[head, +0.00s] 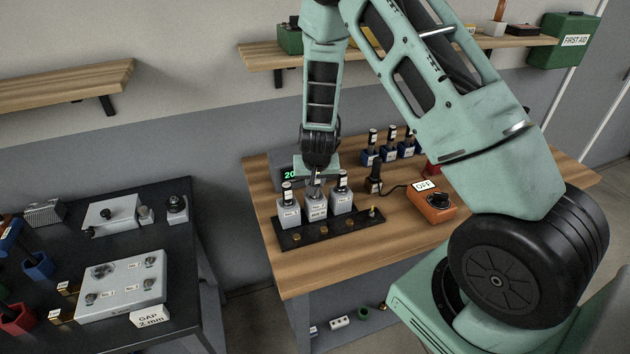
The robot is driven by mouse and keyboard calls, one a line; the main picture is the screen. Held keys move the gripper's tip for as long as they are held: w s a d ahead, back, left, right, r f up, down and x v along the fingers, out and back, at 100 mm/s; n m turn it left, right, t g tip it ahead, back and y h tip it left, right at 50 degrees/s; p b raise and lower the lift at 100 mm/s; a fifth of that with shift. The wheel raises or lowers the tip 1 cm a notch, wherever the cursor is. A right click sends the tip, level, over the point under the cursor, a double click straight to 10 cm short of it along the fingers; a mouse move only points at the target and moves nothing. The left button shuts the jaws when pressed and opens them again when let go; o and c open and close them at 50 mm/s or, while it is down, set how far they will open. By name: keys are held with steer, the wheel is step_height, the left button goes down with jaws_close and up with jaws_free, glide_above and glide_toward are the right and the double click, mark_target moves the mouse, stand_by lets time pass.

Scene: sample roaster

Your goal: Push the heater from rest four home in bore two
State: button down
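Three pale grey labelled blocks stand in a row on a black tray (292,240) on the wooden bench. The left block (289,214) and right block (342,202) each have a dark heater with a white band standing upright in the top. My gripper (316,187) points down at the top of the middle block (316,209). The fingers are too small and dark to tell whether they are open or shut, or whether a heater is between them. The top of the middle block is partly hidden by my gripper. I cannot read which block is bore two or which rest is four.
Blue holders (389,154) with dark white-banded pieces stand behind. A dark upright holder (374,180) and an orange box (435,207) marked OFF are to the right. A display (289,174) reads 20. A dark table (150,200) with grey fixtures stands left, across a gap.

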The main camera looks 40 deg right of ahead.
steer(key=shift+f+b, duration=0.3)
steer(key=shift+f, duration=0.15)
steer(key=c, duration=1.2)
jaws_free()
steer(key=shift+c, duration=0.2)
